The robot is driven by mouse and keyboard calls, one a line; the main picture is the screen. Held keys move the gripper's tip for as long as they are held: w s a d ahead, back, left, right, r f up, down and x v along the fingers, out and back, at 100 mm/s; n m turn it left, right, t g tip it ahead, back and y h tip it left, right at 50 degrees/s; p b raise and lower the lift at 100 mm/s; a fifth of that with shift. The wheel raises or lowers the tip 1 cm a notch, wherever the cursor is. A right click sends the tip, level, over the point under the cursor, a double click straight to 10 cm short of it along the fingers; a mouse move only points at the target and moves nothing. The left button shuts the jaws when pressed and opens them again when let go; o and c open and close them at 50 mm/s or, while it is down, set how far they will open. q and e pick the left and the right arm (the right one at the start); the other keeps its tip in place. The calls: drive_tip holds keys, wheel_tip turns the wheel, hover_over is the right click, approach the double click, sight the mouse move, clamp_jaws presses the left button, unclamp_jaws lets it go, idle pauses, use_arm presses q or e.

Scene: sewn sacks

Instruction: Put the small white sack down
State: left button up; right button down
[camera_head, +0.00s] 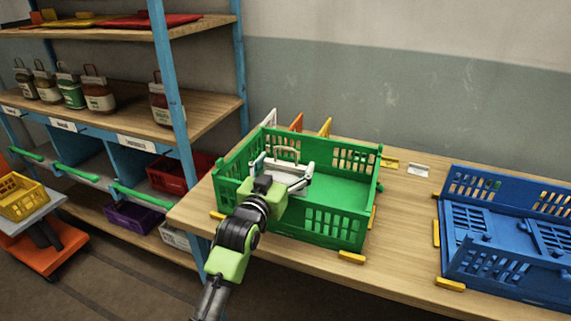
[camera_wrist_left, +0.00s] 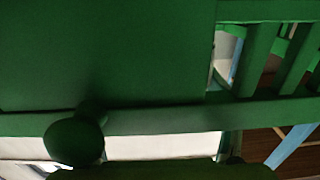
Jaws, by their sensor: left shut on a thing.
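The small white sack (camera_head: 276,169), with a light loop handle on top, is inside the green crate (camera_head: 335,224) on the wooden table, near its left end. My left gripper (camera_head: 283,182) reaches over the crate's near wall and is shut on the sack. The gripper hides part of the sack, and I cannot tell whether its underside touches the crate floor. In the left wrist view, a pale strip of the sack (camera_wrist_left: 165,146) shows below the green crate's surfaces (camera_wrist_left: 110,50). My right gripper is not in view.
The crate floor right of the sack is clear. A blue crate (camera_head: 478,247) stands further right on the table (camera_head: 400,235). Yellow corner pieces (camera_head: 351,257) surround the crates. A blue-post shelf (camera_head: 175,95) with dark containers (camera_head: 98,92) stands left, beside an orange cart (camera_head: 50,245).

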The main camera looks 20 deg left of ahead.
use_arm(q)
drive_tip(key=shift+r, duration=0.1)
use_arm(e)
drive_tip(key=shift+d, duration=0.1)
use_arm(q)
drive_tip(key=o, duration=2)
drive_tip(key=shift+o, duration=0.4)
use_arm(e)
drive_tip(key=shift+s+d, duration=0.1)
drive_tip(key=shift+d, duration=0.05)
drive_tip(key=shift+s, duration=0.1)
use_arm(q)
drive_tip(key=shift+s, duration=0.45)
drive_tip(key=s+b, duration=0.1)
drive_tip(key=s, duration=1)
drive_tip(key=shift+b, duration=0.3)
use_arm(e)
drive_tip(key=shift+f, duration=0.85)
use_arm(q)
drive_tip(key=shift+a, duration=0.1)
